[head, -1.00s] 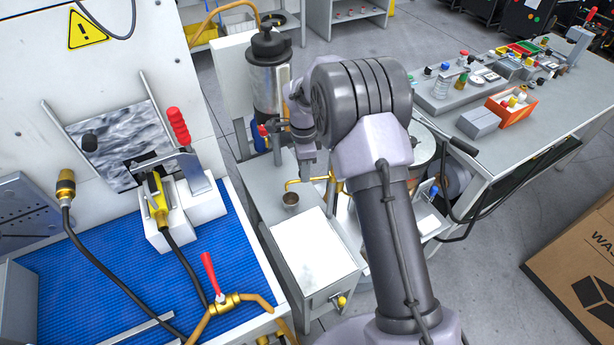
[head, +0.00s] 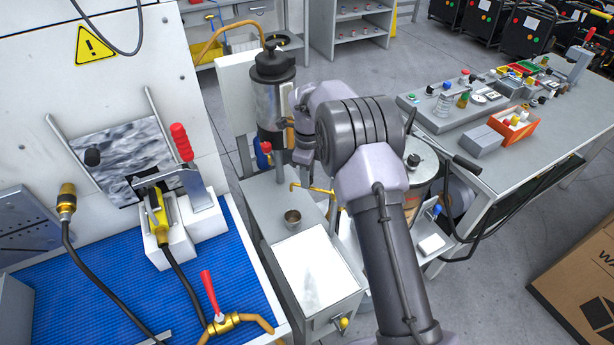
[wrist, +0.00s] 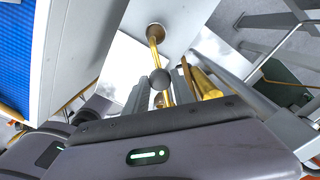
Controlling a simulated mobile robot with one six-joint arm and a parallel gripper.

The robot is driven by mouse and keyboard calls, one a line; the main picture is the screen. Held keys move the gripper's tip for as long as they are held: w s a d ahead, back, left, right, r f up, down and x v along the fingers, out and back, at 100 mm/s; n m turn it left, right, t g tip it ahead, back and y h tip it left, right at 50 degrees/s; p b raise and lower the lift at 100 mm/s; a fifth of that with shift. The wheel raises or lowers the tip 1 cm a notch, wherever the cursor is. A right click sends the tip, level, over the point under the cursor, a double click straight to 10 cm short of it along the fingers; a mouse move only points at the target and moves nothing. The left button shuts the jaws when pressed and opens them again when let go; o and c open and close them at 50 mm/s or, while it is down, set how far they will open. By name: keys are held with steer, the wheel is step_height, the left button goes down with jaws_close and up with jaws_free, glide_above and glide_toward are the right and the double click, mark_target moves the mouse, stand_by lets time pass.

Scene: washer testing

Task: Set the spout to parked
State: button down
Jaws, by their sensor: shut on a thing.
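The spout (head: 316,190) is a thin brass pipe with a bent-down tip. It stands above the grey bench, its tip behind the small metal cup (head: 292,217) in the head view. In the wrist view the spout (wrist: 154,48) runs from near the cup's side of the picture down to my fingers, with a dark round knob (wrist: 160,80) near them. My gripper (wrist: 160,96) is shut on the spout there. In the head view my wrist is above the spout, and the fingertips are hard to make out.
A white-topped box (head: 310,270) stands in front of the cup. A dark-lidded metal canister (head: 272,85) stands behind my wrist. A blue mat (head: 110,300) with a red-handled clamp lies left. A table (head: 500,150) with small parts stands right.

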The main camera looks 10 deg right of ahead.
stand_by(0.3)
steer(key=c, duration=1.1)
jaws_free()
steer(key=shift+w+d, duration=0.1)
steer(key=shift+o, duration=0.2)
step_height(320, 180, up, 18)
steer(key=p, duration=0.5)
steer(key=shift+f, duration=0.25)
